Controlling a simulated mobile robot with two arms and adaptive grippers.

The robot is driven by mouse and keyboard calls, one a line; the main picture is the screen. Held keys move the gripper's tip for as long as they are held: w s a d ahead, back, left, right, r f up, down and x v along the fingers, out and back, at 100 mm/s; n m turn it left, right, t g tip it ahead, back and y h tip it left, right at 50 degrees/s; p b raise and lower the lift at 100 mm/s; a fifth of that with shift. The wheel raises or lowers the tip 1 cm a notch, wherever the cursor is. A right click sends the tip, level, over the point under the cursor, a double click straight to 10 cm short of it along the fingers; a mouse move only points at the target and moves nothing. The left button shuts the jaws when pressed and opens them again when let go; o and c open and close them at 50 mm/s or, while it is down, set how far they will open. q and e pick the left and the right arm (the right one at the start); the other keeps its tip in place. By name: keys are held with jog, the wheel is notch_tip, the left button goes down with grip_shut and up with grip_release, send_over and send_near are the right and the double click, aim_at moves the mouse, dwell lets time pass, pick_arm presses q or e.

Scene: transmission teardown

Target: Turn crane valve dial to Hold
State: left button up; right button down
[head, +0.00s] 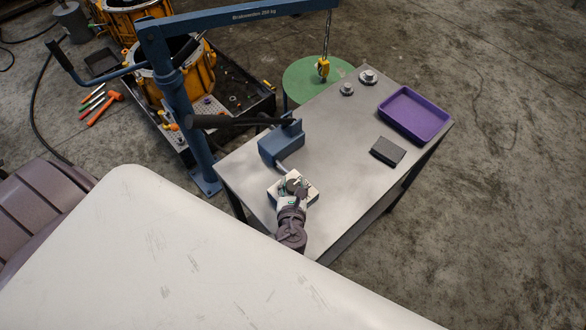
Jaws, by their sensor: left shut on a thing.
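The crane valve dial (291,182) is a small grey-green knob on a pale square plate (310,194) at the near end of the metal table. My left gripper (293,189) reaches it from the near side and is shut on the dial. The fingers cover part of the dial, and its markings are too small to read, so I cannot tell its setting. The blue crane (175,90) stands behind and left of the table, with its boom across the top. My right gripper is not in view.
A blue block (282,146) with a black lever (235,121) stands just behind the dial. A black block (387,151), a purple tray (390,100) and two metal parts (347,89) (368,77) lie farther along the table. A yellow hook (323,69) hangs over a green disc (305,80).

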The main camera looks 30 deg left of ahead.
pick_arm(q)
jog(key=o, duration=1.2)
jog(key=shift+c, duration=0.2)
jog(key=v, duration=1.2)
